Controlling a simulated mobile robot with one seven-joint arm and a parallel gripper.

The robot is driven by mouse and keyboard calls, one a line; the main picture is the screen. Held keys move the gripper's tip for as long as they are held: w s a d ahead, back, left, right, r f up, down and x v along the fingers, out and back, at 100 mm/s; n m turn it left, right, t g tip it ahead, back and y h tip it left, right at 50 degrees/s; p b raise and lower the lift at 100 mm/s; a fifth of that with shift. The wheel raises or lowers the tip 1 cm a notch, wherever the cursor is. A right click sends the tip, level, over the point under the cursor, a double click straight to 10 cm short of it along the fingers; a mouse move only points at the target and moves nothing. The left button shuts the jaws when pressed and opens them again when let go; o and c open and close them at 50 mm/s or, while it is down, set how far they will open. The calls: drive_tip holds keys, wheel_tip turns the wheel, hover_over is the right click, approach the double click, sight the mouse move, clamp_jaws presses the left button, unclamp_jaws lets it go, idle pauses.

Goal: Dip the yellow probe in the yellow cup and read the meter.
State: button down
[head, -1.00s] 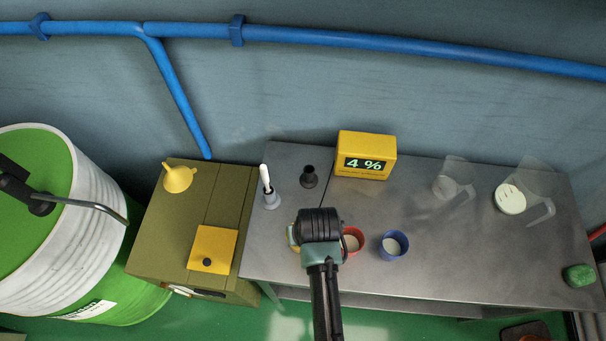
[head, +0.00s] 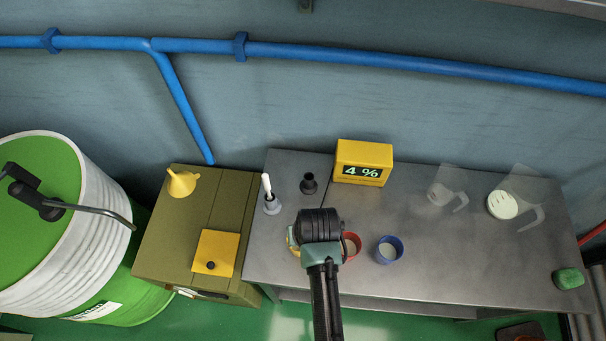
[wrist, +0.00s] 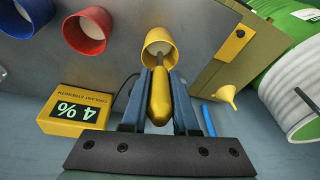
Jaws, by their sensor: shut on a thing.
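My gripper (wrist: 160,92) is shut on the yellow probe (wrist: 159,103), seen in the wrist view. The probe's thin dark rod reaches into the mouth of the yellow cup (wrist: 150,38); how deep its tip sits is unclear. In the head view my dark wrist hides the probe and most of the yellow cup, leaving only a thin sliver at its left. The yellow meter (head: 363,154) stands at the back of the grey cart top and reads 4 %. It also shows upside down in the wrist view (wrist: 75,112).
A red cup (head: 352,245) and a blue cup (head: 389,250) stand right of the gripper. Behind are a black holder (head: 309,184) and a white stick in a grey holder (head: 271,204). Clear jugs (head: 505,203) and a green lump (head: 568,278) are at right.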

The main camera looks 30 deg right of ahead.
drive_tip(key=shift+w+p+v, duration=0.25)
drive_tip(key=shift+p+v, duration=0.75)
drive_tip(key=shift+v, duration=0.05)
drive_tip(key=shift+w+p+v, duration=0.25)
drive_tip(key=shift+p+v, duration=0.8)
drive_tip(key=shift+v, duration=0.05)
drive_tip(key=shift+w+p+v, duration=0.25)
drive_tip(key=shift+p+v, duration=0.75)
drive_tip(key=shift+v, duration=0.05)
drive_tip(key=shift+r, duration=0.2)
drive_tip(key=p+v, duration=0.2)
drive_tip(key=w+p+v, duration=0.1)
drive_tip(key=p+v, duration=0.1)
drive_tip(key=shift+d+r, duration=0.1)
idle(1.0)
